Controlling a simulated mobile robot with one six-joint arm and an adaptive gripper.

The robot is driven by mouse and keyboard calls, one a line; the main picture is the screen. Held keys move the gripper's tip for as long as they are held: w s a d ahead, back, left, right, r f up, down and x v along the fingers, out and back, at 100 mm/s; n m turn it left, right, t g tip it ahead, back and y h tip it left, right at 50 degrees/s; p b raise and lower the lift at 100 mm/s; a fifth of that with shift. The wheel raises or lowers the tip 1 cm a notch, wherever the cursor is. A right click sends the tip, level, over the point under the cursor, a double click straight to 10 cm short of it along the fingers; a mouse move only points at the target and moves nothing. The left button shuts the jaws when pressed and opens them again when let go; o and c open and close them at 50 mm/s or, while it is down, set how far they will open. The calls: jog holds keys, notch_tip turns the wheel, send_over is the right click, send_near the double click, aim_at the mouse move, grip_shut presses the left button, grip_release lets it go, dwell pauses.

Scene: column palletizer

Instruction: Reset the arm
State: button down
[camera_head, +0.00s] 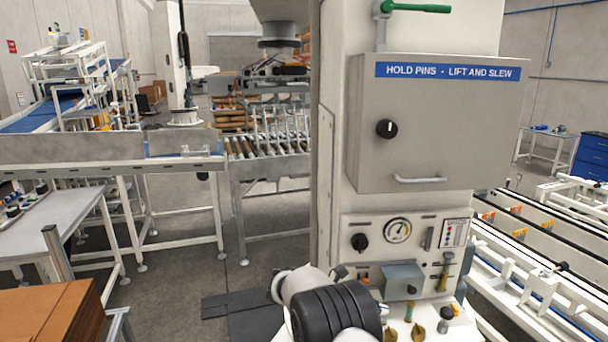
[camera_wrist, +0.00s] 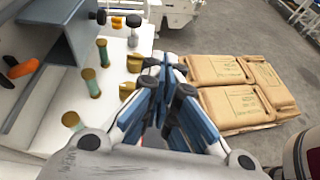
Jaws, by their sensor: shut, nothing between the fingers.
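My gripper (camera_wrist: 170,68) shows in the wrist view, with its blue and black fingers drawn together and nothing between them. It is over the edge of a white ledge (camera_wrist: 72,98) that carries several brass-coloured pins. One brass knob shows right beside the fingertips; I cannot tell whether they touch. In the head view parts of my arm, white with a black ribbed section, show low in the middle, in front of the column panel. The gripper itself is hidden there.
A grey cabinet (camera_head: 440,125) labelled "HOLD PINS - LIFT AND SLEW" is on the column, above a panel with a gauge (camera_head: 397,230). A roller conveyor (camera_head: 270,142) stands behind at left. Brown sacks (camera_wrist: 240,104) lie on a pallet right of my gripper. Open floor lies beyond.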

jog(key=s+d+r+m+y+b, duration=0.1)
jog(key=s+r+m+y+b, duration=0.2)
jog(key=s+r+m+y, duration=0.8)
jog(key=s+a+m+t+y+b, duration=0.1)
jog(key=s+a+m+t, duration=0.1)
jog(key=s, duration=1)
jog(key=s+a+f+m+t+y+b, duration=0.1)
jog(key=s+a+m, duration=0.3)
jog(key=s, duration=0.9)
jog(key=shift+s+f+m+t, duration=0.2)
jog(key=shift+f+m+t, duration=0.1)
jog(key=shift+m+t, duration=0.25)
